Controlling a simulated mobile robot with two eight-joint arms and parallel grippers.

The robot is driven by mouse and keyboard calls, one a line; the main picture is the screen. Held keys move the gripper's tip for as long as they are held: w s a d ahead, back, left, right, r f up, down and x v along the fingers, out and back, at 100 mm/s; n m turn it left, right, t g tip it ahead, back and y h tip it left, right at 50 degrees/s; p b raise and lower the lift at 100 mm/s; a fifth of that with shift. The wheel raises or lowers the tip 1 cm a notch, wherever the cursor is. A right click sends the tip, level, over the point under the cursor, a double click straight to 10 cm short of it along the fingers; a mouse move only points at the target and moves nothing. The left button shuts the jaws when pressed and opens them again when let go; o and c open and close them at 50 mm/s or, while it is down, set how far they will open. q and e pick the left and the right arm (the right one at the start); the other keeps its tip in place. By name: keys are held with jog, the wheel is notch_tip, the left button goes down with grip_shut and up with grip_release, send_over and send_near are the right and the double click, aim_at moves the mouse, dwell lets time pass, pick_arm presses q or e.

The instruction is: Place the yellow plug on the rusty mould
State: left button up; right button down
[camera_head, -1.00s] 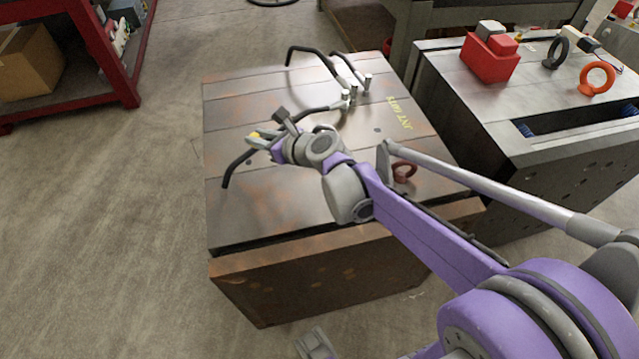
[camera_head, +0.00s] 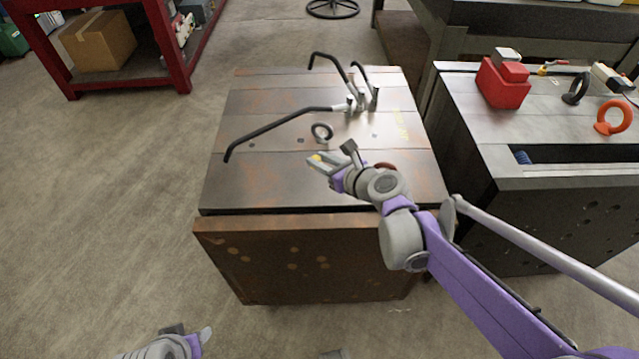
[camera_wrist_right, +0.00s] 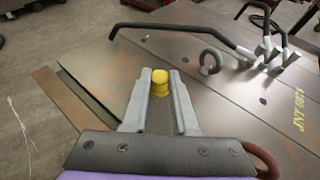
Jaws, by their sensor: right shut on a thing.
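The yellow plug (camera_wrist_right: 160,77) sits between the two fingertips of my right gripper (camera_wrist_right: 160,88) in the right wrist view. In the head view the right gripper (camera_head: 321,163) is shut on the plug (camera_head: 316,157), of which a small yellow bit shows. The rusty mould (camera_head: 240,180) is a large block with a brown, stained top and a rustier front. The right gripper is over the front middle of its top; the exact height is unclear. My left gripper (camera_head: 200,340) is partly in view at the bottom, low in front of the mould; its jaws are unclear.
Long black bars (camera_head: 275,128) with metal clamps stand on the mould top, and a grey ring (camera_head: 322,131) is near the gripper. A dark red ring (camera_head: 385,166) is partly behind my arm. A grey mould (camera_head: 465,135) bearing a red box (camera_head: 503,85) stands right.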

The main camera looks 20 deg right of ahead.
jog(key=b, duration=0.2)
send_over(323, 196)
notch_tip(323, 196, down, 6)
jog(key=shift+a+f, duration=0.1)
jog(key=shift+f, duration=0.05)
jog(key=shift+f+b, duration=0.55)
jog(key=shift+f, duration=1.4)
jog(key=shift+f, duration=0.2)
jog(key=c, duration=0.7)
grip_release()
jog(key=shift+r, duration=0.1)
